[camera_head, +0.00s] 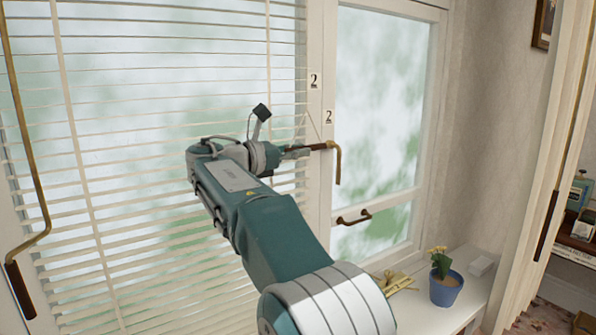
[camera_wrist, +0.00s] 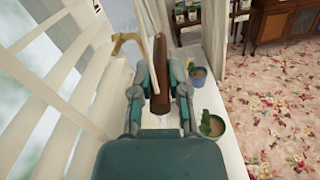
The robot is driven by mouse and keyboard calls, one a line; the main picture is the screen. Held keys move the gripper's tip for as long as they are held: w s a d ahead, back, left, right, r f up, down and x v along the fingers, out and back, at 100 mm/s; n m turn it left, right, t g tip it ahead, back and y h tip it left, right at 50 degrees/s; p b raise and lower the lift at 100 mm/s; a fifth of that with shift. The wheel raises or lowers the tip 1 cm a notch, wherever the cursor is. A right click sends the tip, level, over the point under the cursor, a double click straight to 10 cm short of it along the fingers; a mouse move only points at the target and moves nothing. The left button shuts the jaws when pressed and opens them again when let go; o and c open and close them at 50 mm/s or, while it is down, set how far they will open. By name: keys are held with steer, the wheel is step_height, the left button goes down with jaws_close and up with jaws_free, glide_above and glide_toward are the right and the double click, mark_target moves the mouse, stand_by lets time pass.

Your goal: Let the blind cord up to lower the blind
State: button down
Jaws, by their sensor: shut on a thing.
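The slatted white blind (camera_head: 150,200) hangs across the left window in the head view; its pale slats also show at the left of the wrist view (camera_wrist: 75,95). My gripper (camera_head: 287,151) is beside the blind's right edge, at the window frame. In the wrist view my gripper (camera_wrist: 163,75) is shut on a long brown handle (camera_wrist: 161,50), one finger on each side. A bent brass piece (camera_head: 338,165) shows just past my gripper, and a brass hook shows in the wrist view (camera_wrist: 125,42). A thin pale cord (camera_head: 314,124) runs near the frame; its lower end is unclear.
The right window (camera_head: 375,110) has a brown latch handle (camera_head: 353,218). A blue flowerpot (camera_head: 445,288) and a yellowish item (camera_head: 394,281) stand on the white sill (camera_head: 425,312). Another brown handle on a brass rod (camera_head: 22,290) hangs at far left. Floral carpet (camera_wrist: 285,100) lies beyond.

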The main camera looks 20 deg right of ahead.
steer(key=shift+a+r, duration=0.1)
steer(key=shift+r, duration=0.15)
steer(key=c, duration=0.6)
jaws_free()
steer(key=shift+w, duration=0.1)
steer(key=shift+c, duration=0.2)
steer(key=shift+a, duration=0.1)
steer(key=s+a, duration=0.2)
steer(key=a, duration=1)
steer(key=shift+s, duration=0.15)
steer(key=shift+f, duration=0.1)
